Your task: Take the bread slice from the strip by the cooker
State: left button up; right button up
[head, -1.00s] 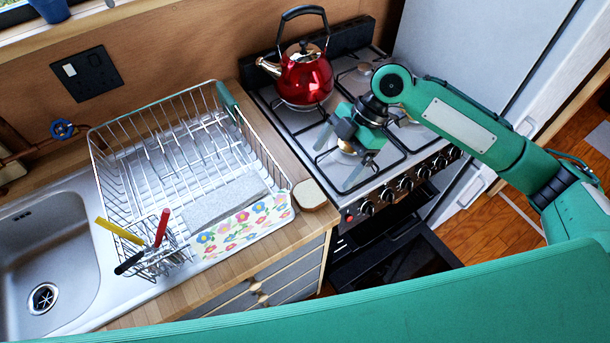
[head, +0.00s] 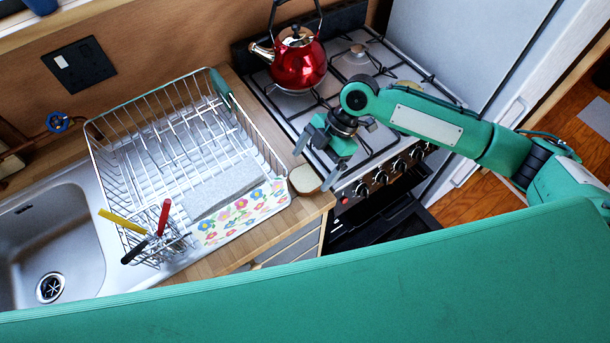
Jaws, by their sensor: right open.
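The bread slice (head: 304,179) lies on the narrow strip of wooden worktop (head: 314,202) between the dish rack and the cooker (head: 375,182). It is pale with a brown crust edge. My right gripper (head: 316,163) is open and empty, above the cooker's near left part. Its fingers point down and to the left toward the bread, with one fingertip near the slice's upper left in the picture and the other near its right side. I cannot tell how high the fingers are above it. My left gripper is not in view.
A wire dish rack (head: 112,165) stands left of the bread, with a flowered cloth (head: 240,213) and cutlery at its near side. A red kettle (head: 299,66) stands on the back of the cooker. The sink (head: 50,235) is at far left.

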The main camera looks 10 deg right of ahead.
aim_at(304, 178)
jog(key=shift+p+x, duration=0.4)
jog(key=shift+x, duration=1.25)
jog(key=shift+d, duration=0.1)
jog(key=shift+c, duration=0.2)
jog(key=c, duration=1)
jog(key=shift+r, duration=0.1)
